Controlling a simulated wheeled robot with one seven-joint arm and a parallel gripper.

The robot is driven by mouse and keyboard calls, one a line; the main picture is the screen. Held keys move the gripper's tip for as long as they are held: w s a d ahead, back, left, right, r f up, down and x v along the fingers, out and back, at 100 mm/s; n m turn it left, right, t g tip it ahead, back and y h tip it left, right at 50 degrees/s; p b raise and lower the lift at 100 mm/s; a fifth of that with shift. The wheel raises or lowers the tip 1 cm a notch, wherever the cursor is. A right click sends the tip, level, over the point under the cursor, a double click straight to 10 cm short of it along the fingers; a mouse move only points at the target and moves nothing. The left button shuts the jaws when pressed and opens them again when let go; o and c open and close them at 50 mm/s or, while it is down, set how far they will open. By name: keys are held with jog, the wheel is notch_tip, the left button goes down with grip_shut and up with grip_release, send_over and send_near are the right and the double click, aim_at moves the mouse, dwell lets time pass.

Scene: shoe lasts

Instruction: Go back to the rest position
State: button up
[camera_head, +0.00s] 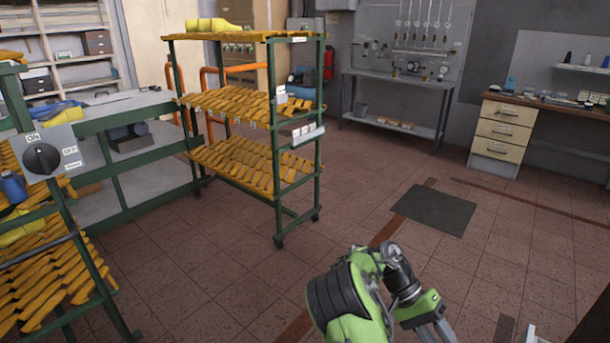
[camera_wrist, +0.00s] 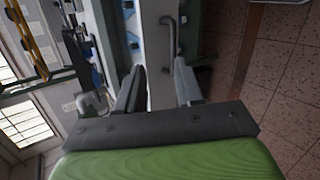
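My gripper (camera_head: 436,331) is at the bottom of the head view, right of centre, at the end of my green arm. It points down and is cut off by the frame edge. In the wrist view, its two dark fingers (camera_wrist: 159,72) stand apart with a clear gap between them. Nothing is held between them. Behind the gap, the wrist view shows a pale panel with a grey handle (camera_wrist: 170,35); whether it is near the fingers I cannot tell.
A green wheeled rack (camera_head: 275,150) with yellow slatted shelves stands left of centre. A rack with a rotary switch (camera_head: 42,158) is at the left edge. A grey workbench (camera_head: 395,78) and a drawer desk (camera_head: 502,134) stand at the back. A dark mat (camera_head: 434,209) lies on open tiled floor.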

jog(key=s+a+r+n+t+y+p, duration=0.2)
jog(key=s+a+r+t+y, duration=0.1)
jog(key=r, duration=0.4)
jog(key=s+a+r+n+t+y+p, duration=0.15)
jog(key=s+r+t, duration=0.25)
jog(key=r, duration=0.4)
jog(key=s+a+r+n+t+y+p, duration=0.2)
jog(key=s+a+r+n+t+p, duration=0.1)
jog(key=s+a+r+t, duration=0.4)
jog(key=s+a+n, duration=0.1)
jog(key=s+a, duration=0.1)
jog(key=s, duration=0.1)
jog(key=shift+s+a+r, duration=0.25)
jog(key=shift+r, duration=0.15)
